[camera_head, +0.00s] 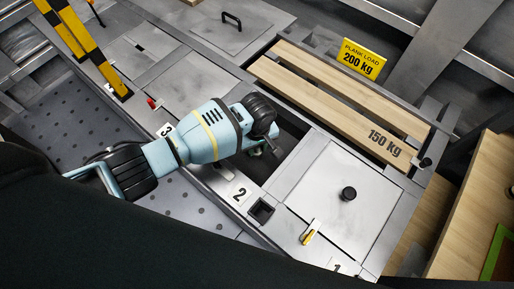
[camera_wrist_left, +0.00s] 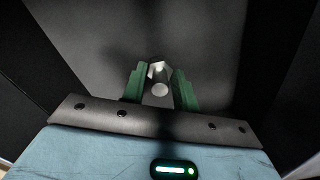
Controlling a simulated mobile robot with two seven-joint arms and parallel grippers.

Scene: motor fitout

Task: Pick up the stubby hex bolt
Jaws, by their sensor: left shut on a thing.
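My left gripper (camera_head: 272,149) reaches in from the left, over a dark open compartment (camera_head: 293,135) in the metal deck. In the left wrist view its green jaws (camera_wrist_left: 160,90) are shut on a short grey metal piece, the stubby hex bolt (camera_wrist_left: 160,88). An angled, hex-like head shows at its far end, and a pale round end faces the camera. The bolt sits between the two jaws. In the head view the bolt cannot be made out clearly. My right gripper is not in view.
Wooden planks (camera_head: 335,101) and a yellow load sign (camera_head: 361,58) are behind. A small square socket (camera_head: 261,211) and a yellow-white tool (camera_head: 310,232) are in front. Yellow-black posts (camera_head: 84,45) stand at the left.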

